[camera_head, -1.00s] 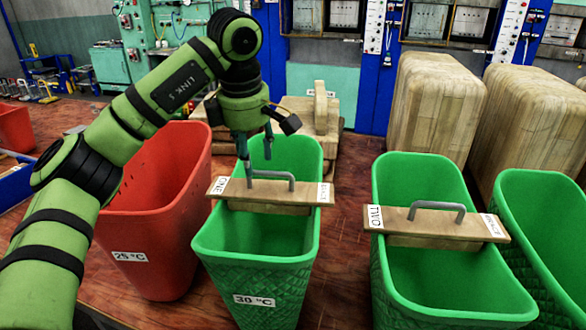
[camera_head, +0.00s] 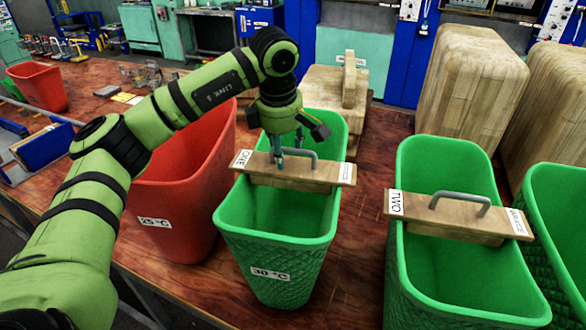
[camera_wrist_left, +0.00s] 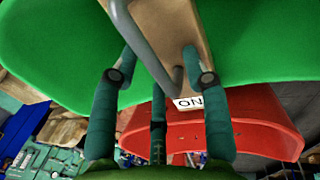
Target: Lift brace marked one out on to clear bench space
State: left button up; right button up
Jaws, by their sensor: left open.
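The brace marked ONE (camera_head: 318,176) is a wooden bar with a grey handle (camera_head: 306,152), lying across the rim of the green bin labelled 30 °C (camera_head: 275,235). My left gripper (camera_head: 288,150) points down at the handle's left part. In the left wrist view, the open left gripper (camera_wrist_left: 158,66) has its fingers either side of the grey handle (camera_wrist_left: 150,45), with the wooden brace (camera_wrist_left: 185,25) and part of its ONE label beyond. I cannot tell whether a finger touches the handle. My right gripper is not in view.
A red bin labelled 25 °C (camera_head: 175,200) stands left of the green bin. The brace marked TWO (camera_head: 460,216) lies across another green bin (camera_head: 415,265) at right. Wooden blocks stand behind. Some bare bench (camera_head: 350,240) shows between the green bins; small items lie at the back left.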

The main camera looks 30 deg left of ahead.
pick_arm(q)
grip_shut()
jog(key=shift+r, duration=0.1)
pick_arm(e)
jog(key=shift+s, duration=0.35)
